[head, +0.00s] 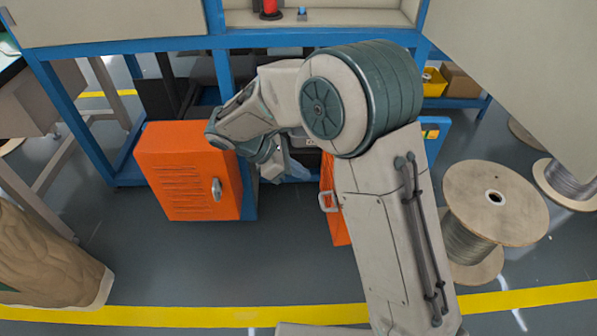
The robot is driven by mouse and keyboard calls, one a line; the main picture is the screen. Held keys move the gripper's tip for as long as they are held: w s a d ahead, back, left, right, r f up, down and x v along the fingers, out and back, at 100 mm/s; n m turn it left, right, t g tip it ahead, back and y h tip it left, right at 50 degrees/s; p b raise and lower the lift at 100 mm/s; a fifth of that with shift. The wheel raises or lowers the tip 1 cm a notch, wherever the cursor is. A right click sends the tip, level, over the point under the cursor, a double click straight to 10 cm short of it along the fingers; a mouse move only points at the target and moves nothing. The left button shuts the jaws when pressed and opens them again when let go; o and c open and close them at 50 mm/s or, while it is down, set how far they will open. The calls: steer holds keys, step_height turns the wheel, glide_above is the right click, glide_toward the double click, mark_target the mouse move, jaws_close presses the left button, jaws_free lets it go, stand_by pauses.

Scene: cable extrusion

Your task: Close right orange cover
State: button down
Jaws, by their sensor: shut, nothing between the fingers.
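The right orange cover (337,228) shows only as a narrow strip left of my upper arm. Its pale handle (327,201) is on its left edge, and the arm hides most of the rest. A left orange cover (165,190) with slots and a metal handle (216,190) faces me on the left. My gripper (287,170) is shut and empty, small and partly hidden below my wrist. It is in front of the dark space between the two covers, to the left of the right cover. I cannot tell whether it touches anything.
A blue-framed workbench (130,45) stands behind. A large wooden cable spool (495,200) stands right of my arm, with another spool (568,185) beyond. A brown sack-like object (45,260) is at lower left. The grey floor (230,265) in front of the covers is clear.

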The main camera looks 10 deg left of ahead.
steer(key=w+d+f+b, duration=0.2)
steer(key=d+f+b, duration=0.1)
steer(key=d, duration=0.5)
steer(key=shift+f, duration=0.65)
steer(key=shift+d, duration=0.15)
